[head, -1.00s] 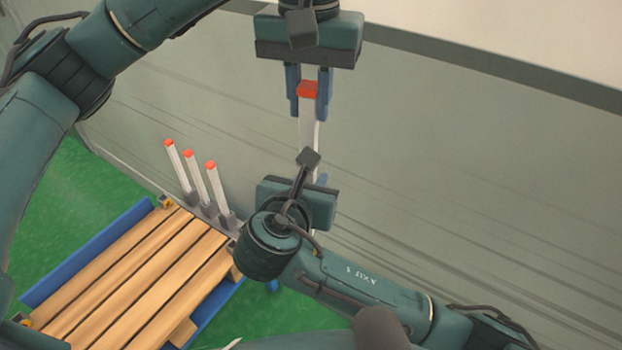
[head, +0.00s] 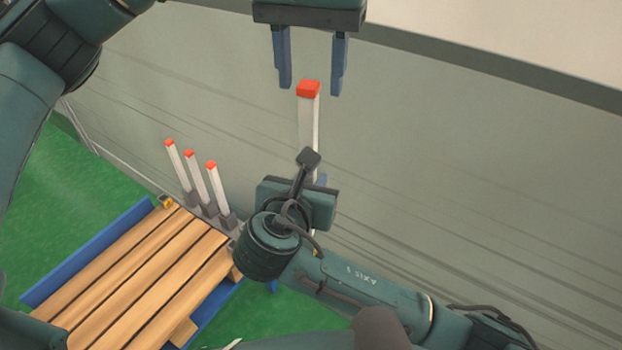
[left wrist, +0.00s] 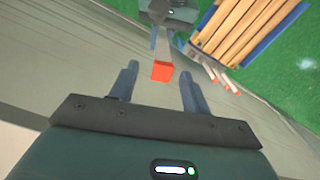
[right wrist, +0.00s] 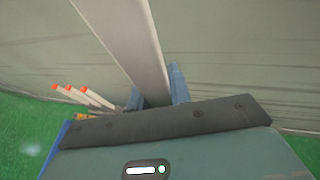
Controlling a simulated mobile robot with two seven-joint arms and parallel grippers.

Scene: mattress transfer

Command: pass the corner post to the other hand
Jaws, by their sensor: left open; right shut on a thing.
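The corner post (head: 308,122) is a white bar with a red-orange end, upright in the head view. My right gripper (head: 318,182) is shut on its lower part; the right wrist view shows the white post (right wrist: 128,45) between the blue fingers (right wrist: 158,90). My left gripper (head: 311,62) is above the post with its blue fingers spread and empty. In the left wrist view the red end (left wrist: 162,71) lies just beyond the open fingertips (left wrist: 158,80), apart from them.
Several similar red-tipped posts (head: 190,172) stand in dark holders at the left. A wooden slatted pallet (head: 140,275) with blue edges (head: 88,250) lies on the green floor. A grey wall (head: 450,170) runs behind. The space right of the post is clear.

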